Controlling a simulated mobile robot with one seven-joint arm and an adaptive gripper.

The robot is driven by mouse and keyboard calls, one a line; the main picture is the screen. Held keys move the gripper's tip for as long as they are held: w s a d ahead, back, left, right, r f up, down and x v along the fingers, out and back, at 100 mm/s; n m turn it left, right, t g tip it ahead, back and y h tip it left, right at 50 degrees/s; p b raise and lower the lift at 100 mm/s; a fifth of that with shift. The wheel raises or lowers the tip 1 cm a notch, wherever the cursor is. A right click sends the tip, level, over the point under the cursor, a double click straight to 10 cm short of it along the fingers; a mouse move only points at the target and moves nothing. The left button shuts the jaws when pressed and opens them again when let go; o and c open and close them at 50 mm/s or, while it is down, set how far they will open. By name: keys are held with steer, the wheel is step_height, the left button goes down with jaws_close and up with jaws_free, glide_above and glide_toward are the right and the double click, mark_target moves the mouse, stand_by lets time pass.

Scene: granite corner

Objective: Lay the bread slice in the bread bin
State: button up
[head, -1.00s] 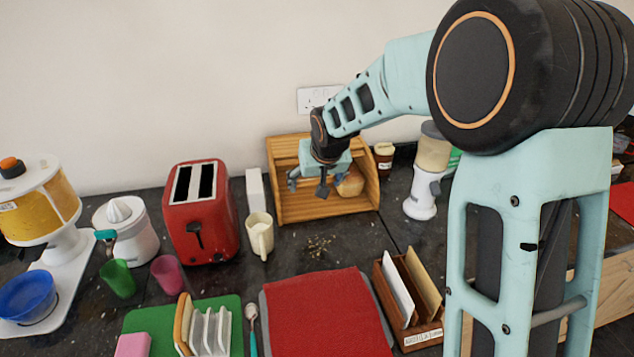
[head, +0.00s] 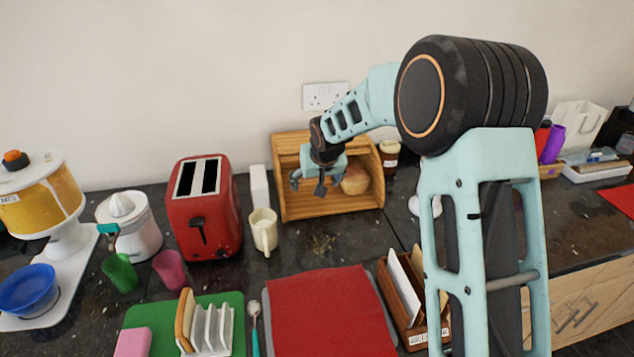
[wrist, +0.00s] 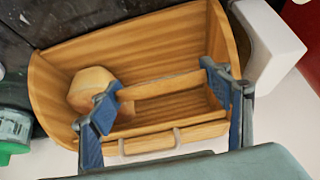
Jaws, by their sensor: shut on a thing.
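The bread bin (head: 293,209) is an open wooden box against the back wall; it also shows in the wrist view (wrist: 65,62). A round loaf (head: 355,181) lies inside it, beside one finger in the wrist view (wrist: 92,85). My gripper (head: 321,186) is at the bin's open front. In the wrist view its fingers (wrist: 162,92) are wide apart, shut on the bread slice (wrist: 162,86), seen edge-on as a tan strip over the bin. The slice cannot be made out in the head view, where my gripper hides it.
A white block (head: 259,187) and cream mug (head: 263,231) stand left of the bin, with the red toaster (head: 204,212) beyond. A jar (head: 389,157) is close on its right. Another bread slice (head: 184,318) stands in the white rack (head: 212,328). Crumbs lie before the bin.

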steer(key=shift+w+r+b+x, duration=0.2)
steer(key=shift+b+x, duration=0.15)
steer(key=shift+x, duration=0.8)
steer(key=shift+w+r+b+x, duration=0.1)
steer(key=shift+w+b+x, duration=0.2)
steer(key=shift+x, duration=0.85)
steer(key=shift+w+r+b+x, duration=0.15)
steer(key=shift+b+x, duration=0.25)
steer(key=shift+x, duration=0.75)
steer(key=shift+a, duration=0.2)
steer(key=o, duration=1)
steer(key=shift+o, duration=0.2)
steer(key=shift+s+d+r, duration=0.35)
steer(key=shift+s+r, duration=0.5)
steer(key=shift+s, duration=0.35)
steer(key=shift+s+d+r, duration=0.3)
steer(key=shift+s+r, duration=0.55)
steer(key=shift+s, duration=0.35)
steer(key=shift+s+d+r, duration=0.35)
steer(key=shift+s+r, duration=0.55)
steer(key=shift+s, duration=0.25)
steer(key=shift+r, duration=0.1)
